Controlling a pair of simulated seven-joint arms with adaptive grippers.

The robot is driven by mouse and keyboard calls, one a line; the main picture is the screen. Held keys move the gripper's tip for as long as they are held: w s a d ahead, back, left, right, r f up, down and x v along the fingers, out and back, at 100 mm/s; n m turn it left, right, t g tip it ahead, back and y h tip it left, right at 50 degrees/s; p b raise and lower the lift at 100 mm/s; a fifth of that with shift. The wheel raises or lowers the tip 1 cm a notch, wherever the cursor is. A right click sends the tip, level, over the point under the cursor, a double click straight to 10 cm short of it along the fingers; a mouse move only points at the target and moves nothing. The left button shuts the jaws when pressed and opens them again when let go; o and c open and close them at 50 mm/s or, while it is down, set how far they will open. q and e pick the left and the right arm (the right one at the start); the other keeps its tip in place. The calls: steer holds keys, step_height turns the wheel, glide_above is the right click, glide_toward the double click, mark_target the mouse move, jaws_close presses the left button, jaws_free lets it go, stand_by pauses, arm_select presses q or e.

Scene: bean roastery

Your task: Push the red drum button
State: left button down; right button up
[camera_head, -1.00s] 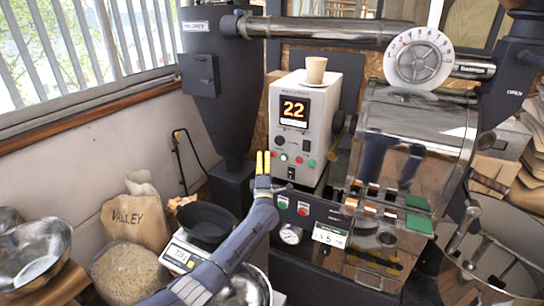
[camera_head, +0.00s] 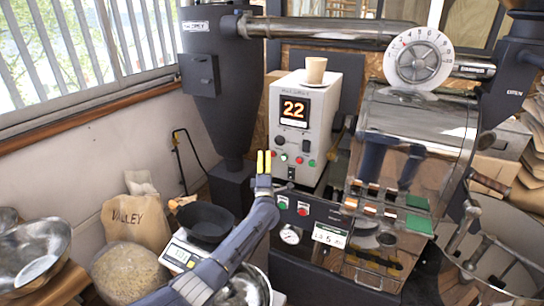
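A small red button (camera_head: 303,208) sits on the dark lower panel below the drum housing, beside a green button (camera_head: 282,203). The white control box (camera_head: 300,95) above also has small red and green buttons along its lower front. Which red button is the drum one cannot be read from labels. My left gripper (camera_head: 264,162) points upward with its yellow fingers close together, empty, just left of the control box's lower front. It is above and left of the red panel button, apart from it in the picture. My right gripper is not in view.
The shiny roaster drum (camera_head: 418,140) fills the right, with metal handles at far right. A Valley sack (camera_head: 135,225) and a bag of beans (camera_head: 130,274) are at left. A cup (camera_head: 316,70) tops the control box.

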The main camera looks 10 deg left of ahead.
arm_select(q)
steer(key=shift+w+d, duration=0.15)
steer(key=shift+w, duration=0.7)
stand_by(1.6)
steer(key=shift+s, duration=0.2)
steer(key=shift+s+a, duration=0.2)
steer(key=shift+s, duration=0.45)
steer(key=shift+s+a, duration=0.25)
steer(key=shift+s, duration=1)
steer(key=shift+s+a, duration=0.2)
steer(key=shift+s, duration=1)
